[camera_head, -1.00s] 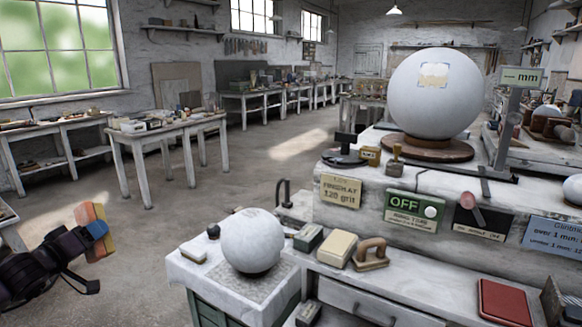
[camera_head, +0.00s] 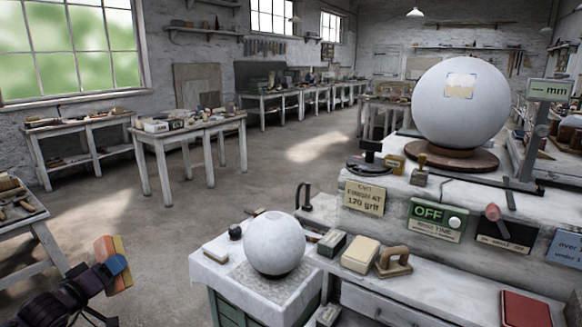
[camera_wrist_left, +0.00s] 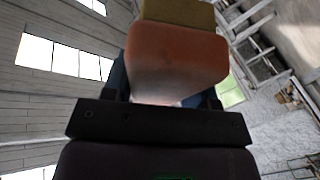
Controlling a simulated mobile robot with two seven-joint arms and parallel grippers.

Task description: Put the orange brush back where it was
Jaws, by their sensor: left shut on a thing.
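My left gripper (camera_head: 113,265) is at the lower left of the head view, in the air and well to the left of the cloth-covered stand. It is shut on the orange brush (camera_head: 103,249), a block with an orange body and a yellow layer; the blue part at the fingers covers its middle. In the left wrist view the brush (camera_wrist_left: 178,60) fills the upper middle, its orange face towards the camera and its olive-yellow end at the top. My right gripper is not in view.
A small plaster sphere (camera_head: 274,245) sits on the cloth-covered stand (camera_head: 222,278). The bench on the right holds a green-and-white block (camera_head: 331,243), a pale block (camera_head: 360,255), a wooden-handled tool (camera_head: 394,261) and a large sphere (camera_head: 461,110). A tool table (camera_head: 22,222) stands at left. Open floor lies between.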

